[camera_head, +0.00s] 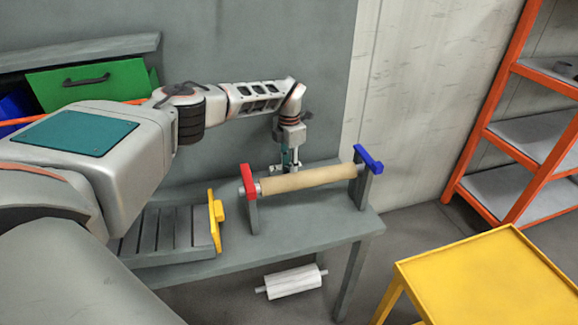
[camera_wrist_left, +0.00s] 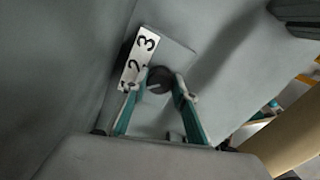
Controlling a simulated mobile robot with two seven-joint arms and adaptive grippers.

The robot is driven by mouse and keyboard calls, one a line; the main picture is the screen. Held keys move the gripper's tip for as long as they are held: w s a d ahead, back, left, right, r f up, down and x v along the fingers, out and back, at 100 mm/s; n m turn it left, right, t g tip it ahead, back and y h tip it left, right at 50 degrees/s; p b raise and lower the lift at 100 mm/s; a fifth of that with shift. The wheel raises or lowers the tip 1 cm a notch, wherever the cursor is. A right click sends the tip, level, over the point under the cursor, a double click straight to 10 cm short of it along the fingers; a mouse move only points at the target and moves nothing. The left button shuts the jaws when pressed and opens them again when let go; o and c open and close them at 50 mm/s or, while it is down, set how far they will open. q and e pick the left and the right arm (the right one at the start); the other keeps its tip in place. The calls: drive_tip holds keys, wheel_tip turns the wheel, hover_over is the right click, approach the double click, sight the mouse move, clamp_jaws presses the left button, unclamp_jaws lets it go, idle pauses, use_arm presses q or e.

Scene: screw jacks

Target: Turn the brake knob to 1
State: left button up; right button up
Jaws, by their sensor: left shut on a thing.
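The brake knob (camera_wrist_left: 158,79) is a small dark round knob with a light pointer line, on a grey plate (camera_wrist_left: 176,56) in the left wrist view. A white label strip (camera_wrist_left: 138,58) beside it shows 3 and 2; the lowest figure is partly hidden by a finger. My left gripper (camera_wrist_left: 160,88) is shut on the knob, with a teal finger on each side. In the head view my left gripper (camera_head: 290,165) points down behind the roller, and the knob is hidden there. My right gripper is not in view.
A tan roller (camera_head: 310,178) lies between a red-topped bracket (camera_head: 248,182) and a blue-topped bracket (camera_head: 368,160) on the grey bench (camera_head: 300,230). A slatted tray with a yellow end (camera_head: 215,220) is to its left. A yellow table (camera_head: 480,275) stands at front right.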

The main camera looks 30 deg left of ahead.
use_arm(q)
drive_tip(key=o, duration=1.1)
drive_tip(key=shift+r, duration=0.1)
drive_tip(key=shift+r, duration=0.3)
wheel_tip(320, 180, up, 11)
drive_tip(key=shift+r, duration=0.1)
drive_tip(key=shift+d, duration=0.1)
